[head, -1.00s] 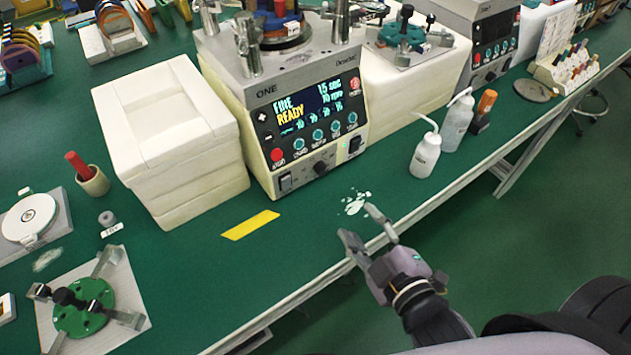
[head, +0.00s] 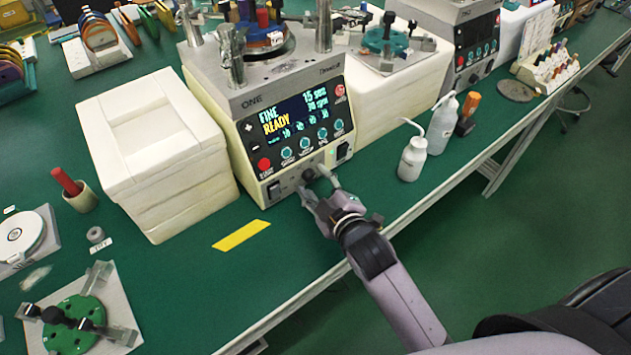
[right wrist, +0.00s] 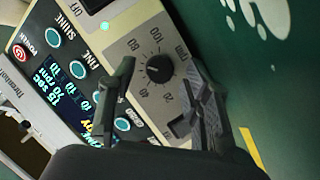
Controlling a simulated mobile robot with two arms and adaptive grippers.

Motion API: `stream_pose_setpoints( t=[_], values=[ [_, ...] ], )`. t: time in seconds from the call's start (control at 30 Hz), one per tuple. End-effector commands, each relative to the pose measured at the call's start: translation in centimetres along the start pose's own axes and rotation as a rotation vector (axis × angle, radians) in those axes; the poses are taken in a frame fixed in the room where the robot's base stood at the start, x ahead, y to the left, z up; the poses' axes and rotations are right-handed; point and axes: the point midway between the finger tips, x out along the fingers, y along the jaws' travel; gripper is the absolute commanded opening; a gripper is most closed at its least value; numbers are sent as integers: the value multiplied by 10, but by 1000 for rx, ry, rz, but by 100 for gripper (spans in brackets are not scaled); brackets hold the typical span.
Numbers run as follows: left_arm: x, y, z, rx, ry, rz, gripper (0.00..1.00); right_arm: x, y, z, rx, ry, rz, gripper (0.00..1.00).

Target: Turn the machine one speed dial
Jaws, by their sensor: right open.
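Machine one (head: 262,110) is a grey and cream unit marked ONE, with a lit screen (head: 295,112) showing FINE and READY. Its speed dial (head: 309,176), a small black knob, is low on the front panel. In the right wrist view the dial (right wrist: 158,68) sits in a ring of printed numbers up to 100. My right gripper (head: 313,181) is open at the lower front of the machine. In the right wrist view its fingers (right wrist: 161,72) are on either side of the dial, with gaps between; contact is not visible. My left gripper is not in view.
A cream block stack (head: 160,160) stands left of the machine. A yellow strip (head: 241,235) lies on the green bench in front. White bottles (head: 412,158) stand to the right. A row of teal buttons (head: 305,143) and a red button (head: 264,164) are above the dial.

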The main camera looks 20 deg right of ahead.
Motion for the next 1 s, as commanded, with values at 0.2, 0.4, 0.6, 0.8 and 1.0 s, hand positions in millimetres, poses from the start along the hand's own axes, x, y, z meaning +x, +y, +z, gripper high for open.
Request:
stream_pose_setpoints(
  t=[0.2, 0.4, 0.6, 0.8, 1.0],
  values=[
    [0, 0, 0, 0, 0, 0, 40, 6, 0, 0, 1, 0, 0, 44],
    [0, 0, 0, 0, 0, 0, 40, 6, 0, 0, 1, 0, 0, 42],
    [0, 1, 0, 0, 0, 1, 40, 6, 0, 0, 1, 0, 0, 28],
    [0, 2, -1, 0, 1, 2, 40, 6, 0, 0, 0, 0, 0, 15],
    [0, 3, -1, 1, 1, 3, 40, 6, 0, 0, 0, 0, 0, 2]
  ],
)
